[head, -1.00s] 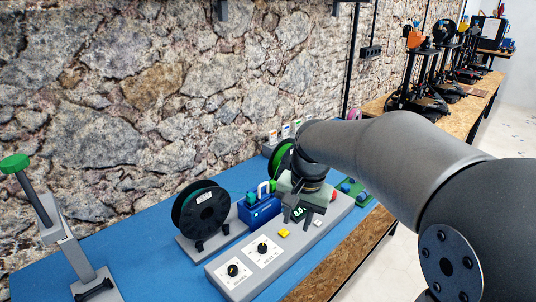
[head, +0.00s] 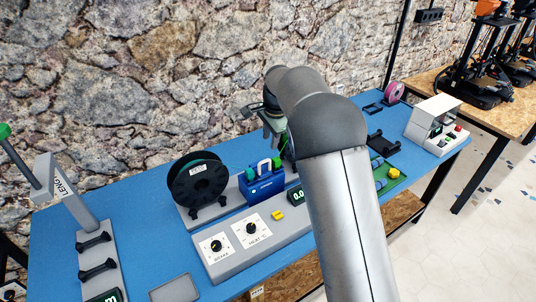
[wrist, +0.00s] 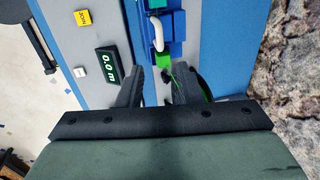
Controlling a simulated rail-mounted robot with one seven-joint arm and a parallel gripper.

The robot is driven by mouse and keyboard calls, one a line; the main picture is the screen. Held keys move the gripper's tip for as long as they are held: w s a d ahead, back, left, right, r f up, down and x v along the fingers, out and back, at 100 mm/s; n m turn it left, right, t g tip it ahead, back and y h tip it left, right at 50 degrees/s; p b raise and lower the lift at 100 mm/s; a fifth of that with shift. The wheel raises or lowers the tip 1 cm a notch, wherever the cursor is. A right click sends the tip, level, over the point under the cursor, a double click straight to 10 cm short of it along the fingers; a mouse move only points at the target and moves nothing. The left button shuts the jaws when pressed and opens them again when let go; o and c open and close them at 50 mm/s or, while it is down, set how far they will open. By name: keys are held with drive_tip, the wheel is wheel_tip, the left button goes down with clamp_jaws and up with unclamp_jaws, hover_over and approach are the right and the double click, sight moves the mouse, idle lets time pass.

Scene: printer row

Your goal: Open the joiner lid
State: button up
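The joiner (head: 263,188) is a blue box with a white handle (head: 264,164) on top, standing behind the grey control panel. The lid looks shut, though I cannot be sure. Green parts show at its ends. In the wrist view the joiner (wrist: 168,47) and its white handle (wrist: 156,30) lie just beyond my fingertips. My gripper (wrist: 160,78) is open, with its fingers apart and nothing held. A bright green part (wrist: 167,68) shows between them. In the head view my arm partly hides the gripper, above and to the right of the joiner.
A black spool (head: 195,180) stands left of the joiner. The panel carries a display (head: 297,195), a yellow button (head: 278,215) and two knobs. A green spool is partly hidden behind my gripper. The stone wall (head: 120,90) is close behind.

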sight(268, 160)
drive_tip(key=f, duration=0.3)
drive_tip(key=w+f+p, duration=0.1)
drive_tip(key=f, duration=0.2)
drive_tip(key=a+f, duration=0.1)
drive_tip(key=f, duration=0.2)
drive_tip(key=shift+w+f, duration=0.1)
drive_tip(key=shift+w, duration=0.2)
clamp_jaws()
